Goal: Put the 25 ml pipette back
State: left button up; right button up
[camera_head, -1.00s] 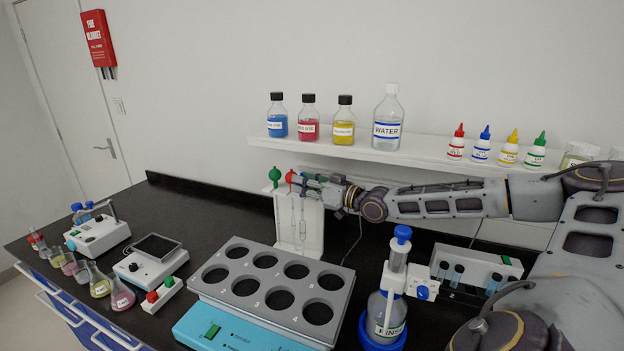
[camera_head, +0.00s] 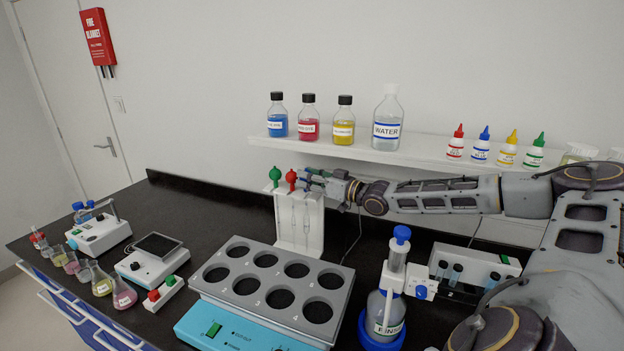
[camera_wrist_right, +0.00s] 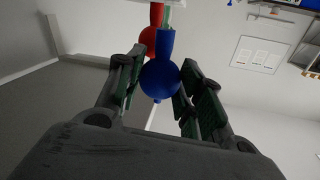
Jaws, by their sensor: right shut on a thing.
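A white pipette stand (camera_head: 284,225) stands upright on the black bench near the back wall. A green bulb (camera_head: 275,173) and a red bulb (camera_head: 291,177) show at its top. My right gripper (camera_head: 312,181) reaches in from the right at the stand's top, beside the red bulb. In the right wrist view its fingers are shut on a pipette with a blue bulb (camera_wrist_right: 160,78). The red bulb (camera_wrist_right: 152,38) is just behind it. A thin glass tube below the gripper lies against the stand's front; whether it is fully seated I cannot tell. No volume mark is readable. My left gripper is not in view.
A shelf (camera_head: 400,155) with several bottles runs above and behind my right arm. A grey rack with round holes (camera_head: 272,270) is in front of the stand, and a rinse bottle (camera_head: 384,315) is to the right.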

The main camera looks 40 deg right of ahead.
jog(key=shift+w+d+p, duration=0.2)
jog(key=shift+w+d, duration=0.1)
jog(key=shift+d, duration=0.2)
jog(key=shift+w+d+p, duration=0.2)
jog(key=shift+w+d, duration=0.05)
jog(key=shift+d, duration=0.25)
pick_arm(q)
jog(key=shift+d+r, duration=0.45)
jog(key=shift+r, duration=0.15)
pick_arm(e)
jog(key=shift+f, duration=0.6)
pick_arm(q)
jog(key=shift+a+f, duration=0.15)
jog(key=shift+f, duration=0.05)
pick_arm(e)
jog(key=shift+f, duration=0.5)
jog(key=o, duration=0.7)
jog(key=shift+c, duration=0.2)
jog(key=shift+r, duration=0.1)
